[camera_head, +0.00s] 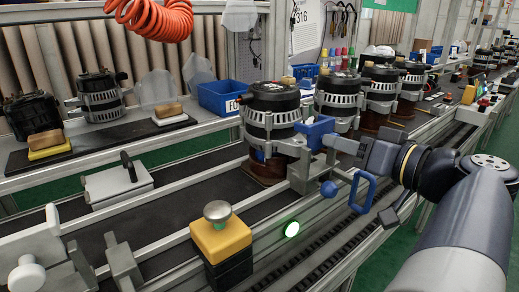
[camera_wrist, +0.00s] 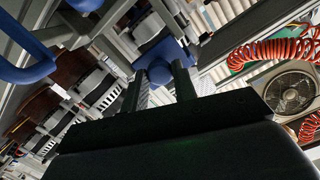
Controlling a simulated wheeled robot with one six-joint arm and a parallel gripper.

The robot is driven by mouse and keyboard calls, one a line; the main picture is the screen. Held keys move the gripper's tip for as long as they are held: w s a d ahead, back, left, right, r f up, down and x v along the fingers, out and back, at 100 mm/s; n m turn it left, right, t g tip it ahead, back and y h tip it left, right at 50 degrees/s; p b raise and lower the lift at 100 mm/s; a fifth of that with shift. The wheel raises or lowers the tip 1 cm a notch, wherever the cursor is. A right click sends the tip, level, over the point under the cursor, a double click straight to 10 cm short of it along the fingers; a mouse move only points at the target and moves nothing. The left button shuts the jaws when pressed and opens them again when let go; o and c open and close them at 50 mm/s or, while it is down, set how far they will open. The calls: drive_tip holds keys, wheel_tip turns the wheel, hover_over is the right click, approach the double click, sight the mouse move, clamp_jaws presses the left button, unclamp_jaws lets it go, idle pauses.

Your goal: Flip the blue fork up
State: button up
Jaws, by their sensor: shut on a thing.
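The blue fork (camera_head: 315,131) sits on a grey metal bracket at the near edge of the conveyor, beside the closest alternator (camera_head: 272,112). My gripper (camera_head: 337,143) reaches it from the right and is shut on it. In the wrist view the blue fork (camera_wrist: 162,58) is at the tips of my two dark fingers (camera_wrist: 159,76). The fingers hide part of it. In the head view the fork's blue body is level with the middle of the alternator, to its right.
A blue ball knob (camera_head: 328,189) and a blue loop handle (camera_head: 362,192) are just below my gripper. A yellow box with a silver button (camera_head: 220,236) and a lit green lamp (camera_head: 292,229) are nearer. More alternators (camera_head: 340,98) line the conveyor behind.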

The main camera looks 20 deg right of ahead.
drive_tip(key=shift+s+f+t+y+b, duration=0.25)
drive_tip(key=shift+f+t+b, duration=0.55)
drive_tip(key=shift+b, duration=1.25)
drive_tip(key=shift+w+r+t+b, duration=0.1)
drive_tip(key=shift+r+t+b, duration=0.15)
drive_tip(key=shift+t+b, duration=0.05)
drive_tip(key=o, duration=1)
drive_tip(key=shift+d, duration=0.1)
drive_tip(key=p+v, duration=0.2)
drive_tip(key=v, duration=0.8)
drive_tip(key=shift+s, duration=0.4)
drive_tip(key=shift+w+f, duration=0.1)
drive_tip(key=shift+w, duration=0.05)
